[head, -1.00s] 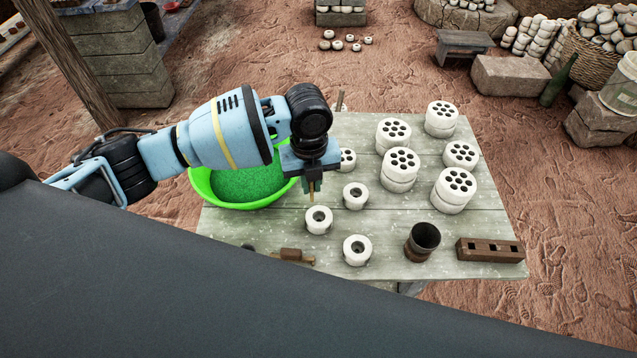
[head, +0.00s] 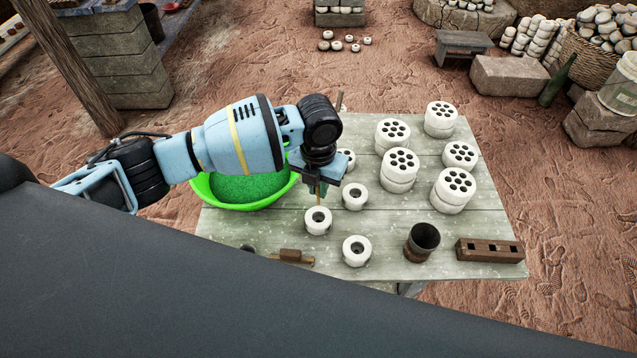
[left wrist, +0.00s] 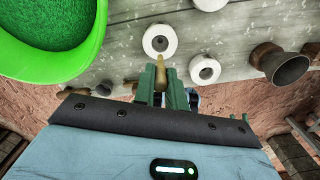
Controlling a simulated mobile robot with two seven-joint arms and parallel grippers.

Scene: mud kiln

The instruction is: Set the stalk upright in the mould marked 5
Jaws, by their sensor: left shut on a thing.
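My left gripper (head: 319,186) is shut on the thin brown stalk (head: 318,196) and points it downward above the table. In the left wrist view the stalk's tip (left wrist: 160,71) stands out past the fingers. The small white ring-shaped moulds are the nearest one (head: 318,221), one at the front (head: 357,251), one behind (head: 355,196) and one partly hidden by the gripper (head: 348,160). In the head view the stalk appears just behind and over the nearest mould's hole; I cannot tell the gap. No number on any mould is legible. My right gripper is out of view.
A green bowl (head: 201,187) with green grains stands left, partly behind my left arm. White many-holed cylinders (head: 400,163) stand at the back right. A dark cup (head: 422,241) and a brown block with square holes (head: 490,250) stand front right. The weathered table (head: 300,236) has bare patches.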

